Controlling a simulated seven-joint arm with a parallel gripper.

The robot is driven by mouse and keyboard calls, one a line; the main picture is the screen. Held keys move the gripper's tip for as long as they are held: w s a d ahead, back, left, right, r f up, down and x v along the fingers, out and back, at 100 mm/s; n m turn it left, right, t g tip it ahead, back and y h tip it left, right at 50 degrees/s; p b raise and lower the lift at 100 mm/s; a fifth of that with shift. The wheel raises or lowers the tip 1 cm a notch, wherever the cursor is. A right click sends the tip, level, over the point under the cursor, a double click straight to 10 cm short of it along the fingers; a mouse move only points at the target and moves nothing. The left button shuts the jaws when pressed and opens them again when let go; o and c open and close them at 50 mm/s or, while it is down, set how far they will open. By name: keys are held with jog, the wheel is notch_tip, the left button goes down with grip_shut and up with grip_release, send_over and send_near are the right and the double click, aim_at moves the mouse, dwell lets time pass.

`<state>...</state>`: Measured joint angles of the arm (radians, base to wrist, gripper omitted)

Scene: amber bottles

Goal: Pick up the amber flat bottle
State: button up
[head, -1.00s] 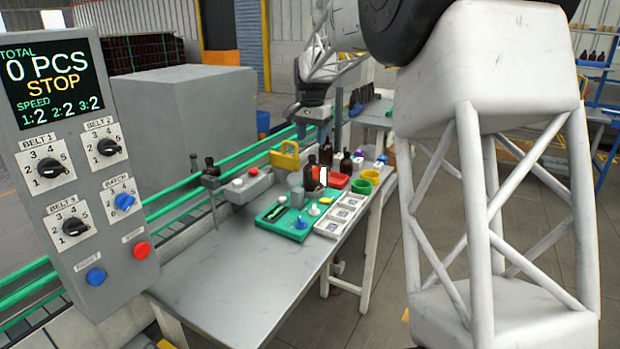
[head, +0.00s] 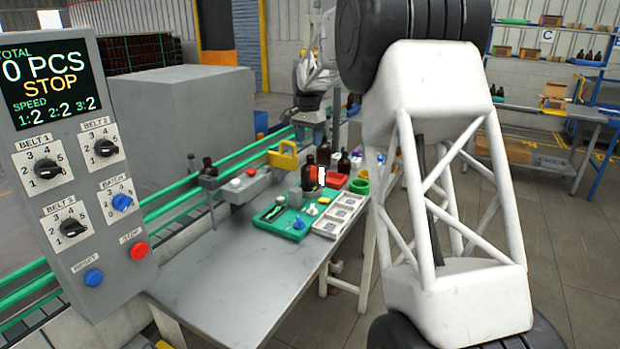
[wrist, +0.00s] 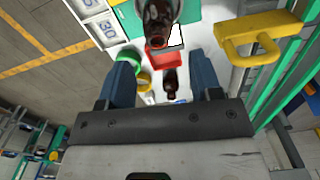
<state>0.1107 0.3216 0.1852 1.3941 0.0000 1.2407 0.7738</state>
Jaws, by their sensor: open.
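Several amber bottles stand on the work table; I cannot tell for sure which is the flat one. One with a black cap (head: 309,176) stands by the green tray, and another dark bottle (head: 344,163) stands behind the red bin. In the wrist view a large amber bottle (wrist: 158,22) is at the top, and a smaller amber bottle (wrist: 169,80) shows between my fingers in the picture, below the red bin. My gripper (wrist: 164,85) is open with two blue fingers and nothing held. In the head view my arm covers part of the far table.
The green tray (head: 268,219) with small parts, white compartment tray (head: 328,229), red bin (wrist: 162,57), green cup (wrist: 129,57) and yellow cup (wrist: 144,82) crowd the bottles. A yellow handled object (wrist: 258,38) stands at one side. The near table (head: 225,275) is bare.

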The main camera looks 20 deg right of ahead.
aim_at(310, 156)
jog(key=shift+f, duration=1.05)
jog(key=shift+f, duration=0.1)
jog(key=shift+s+d+f, duration=0.1)
jog(key=shift+f, duration=2.45)
jog(key=shift+c, duration=0.4)
grip_shut()
